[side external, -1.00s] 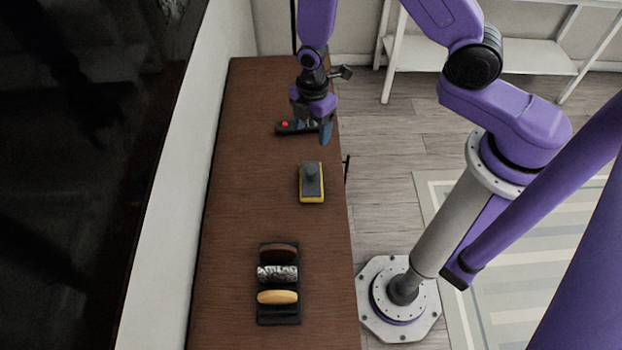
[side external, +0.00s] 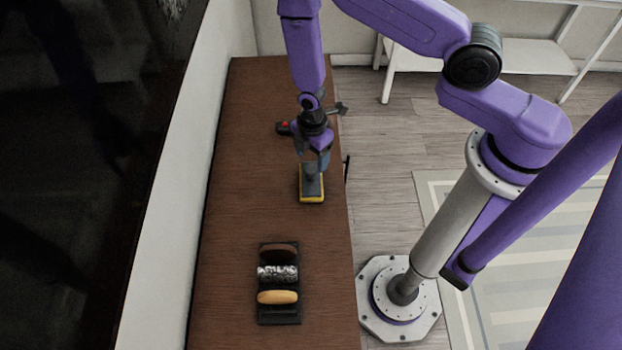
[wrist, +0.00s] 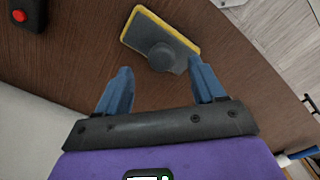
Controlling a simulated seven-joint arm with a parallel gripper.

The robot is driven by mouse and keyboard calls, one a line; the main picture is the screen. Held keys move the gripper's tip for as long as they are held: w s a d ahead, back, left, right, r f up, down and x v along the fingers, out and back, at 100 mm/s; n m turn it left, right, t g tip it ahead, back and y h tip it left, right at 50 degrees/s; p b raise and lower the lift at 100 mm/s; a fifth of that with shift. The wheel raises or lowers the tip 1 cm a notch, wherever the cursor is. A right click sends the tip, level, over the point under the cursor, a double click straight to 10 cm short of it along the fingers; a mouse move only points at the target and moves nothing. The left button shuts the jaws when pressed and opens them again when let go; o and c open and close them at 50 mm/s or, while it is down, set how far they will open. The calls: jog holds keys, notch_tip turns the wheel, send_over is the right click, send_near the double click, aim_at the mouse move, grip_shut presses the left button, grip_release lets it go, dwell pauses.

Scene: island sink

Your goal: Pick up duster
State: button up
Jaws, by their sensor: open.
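The duster (side external: 312,193) is a flat grey block with a yellow edge and a round grey knob on top, lying on the brown counter. In the wrist view the duster (wrist: 145,28) lies just beyond the fingertips, with its knob (wrist: 162,56) close to the gap between them. My gripper (side external: 313,163) is over the far end of the duster in the side view and partly hides it. In the wrist view my gripper (wrist: 160,72) shows two blue fingers spread apart, with nothing held between them.
A dark block with a red button (side external: 284,127) lies behind my gripper, also at the upper left of the wrist view (wrist: 22,14). A black rack (side external: 279,314) with several rounded items stands at the near end. The counter (side external: 240,200) left of the duster is clear.

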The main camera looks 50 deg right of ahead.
aim_at(311, 168)
jog(key=shift+a+f, duration=0.2)
jog(key=shift+f, duration=2.1)
grip_shut()
